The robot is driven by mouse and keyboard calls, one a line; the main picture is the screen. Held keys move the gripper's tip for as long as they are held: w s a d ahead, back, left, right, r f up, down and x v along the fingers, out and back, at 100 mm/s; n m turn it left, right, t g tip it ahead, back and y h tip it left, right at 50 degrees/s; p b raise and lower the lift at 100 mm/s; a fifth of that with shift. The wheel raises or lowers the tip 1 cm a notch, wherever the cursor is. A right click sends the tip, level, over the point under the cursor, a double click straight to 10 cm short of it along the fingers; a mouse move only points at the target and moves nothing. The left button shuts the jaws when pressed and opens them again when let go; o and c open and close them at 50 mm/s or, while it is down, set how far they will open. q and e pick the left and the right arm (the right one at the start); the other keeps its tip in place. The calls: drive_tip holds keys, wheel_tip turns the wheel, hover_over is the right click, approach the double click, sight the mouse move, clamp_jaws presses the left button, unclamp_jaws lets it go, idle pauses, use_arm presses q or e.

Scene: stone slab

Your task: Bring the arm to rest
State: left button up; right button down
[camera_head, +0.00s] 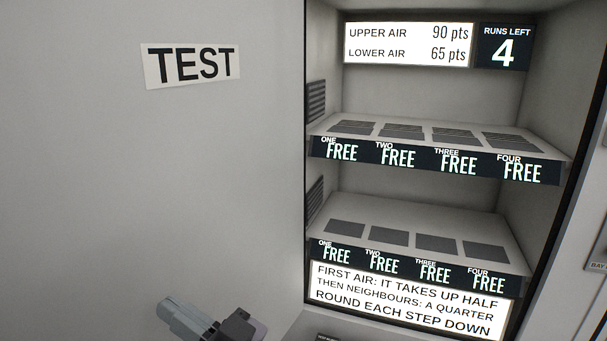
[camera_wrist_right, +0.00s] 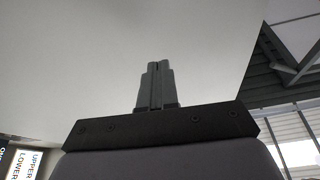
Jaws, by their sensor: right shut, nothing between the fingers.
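My right gripper (camera_head: 180,318) shows at the bottom of the head view, in front of the plain grey wall left of the shelf cabinet. In the right wrist view its two fingers (camera_wrist_right: 155,85) are together and empty, pointing up against a pale blank surface. Only the gripper and a dark part behind it show in the head view; the rest of my right arm is out of frame. My left gripper is in neither view.
An open cabinet with an upper shelf (camera_head: 455,146) and a lower shelf (camera_head: 415,212) stands at right. Both are empty, with vent slots and "FREE" labels. A lit sign (camera_head: 408,45) and a text panel (camera_head: 400,300) are above and below. A "TEST" label (camera_head: 192,65) is on the wall.

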drive_tip(key=w+d+f+m+t+h, duration=0.1)
drive_tip(key=d+f+m+t+h, duration=0.1)
drive_tip(key=d+f+m+h, duration=0.65)
drive_tip(key=w+d+f+m+t+h, duration=0.15)
drive_tip(key=d+f+h, duration=0.45)
drive_tip(key=d, duration=0.7)
drive_tip(key=s+d+f+g+h, duration=0.3)
drive_tip(key=s+d+f+g, duration=0.15)
drive_tip(key=s+d, duration=0.5)
drive_tip(key=s+d+f+g+h, duration=0.2)
drive_tip(key=s+d+f+g, duration=0.2)
drive_tip(key=s+d+f, duration=0.5)
drive_tip(key=w+a+f+n+t+y, duration=0.1)
drive_tip(key=w+a+f+t, duration=0.2)
drive_tip(key=f+t, duration=0.2)
drive_tip(key=shift+w+a+f+t+y, duration=0.3)
drive_tip(key=shift+w+f+t+y, duration=0.1)
drive_tip(key=shift+t, duration=0.4)
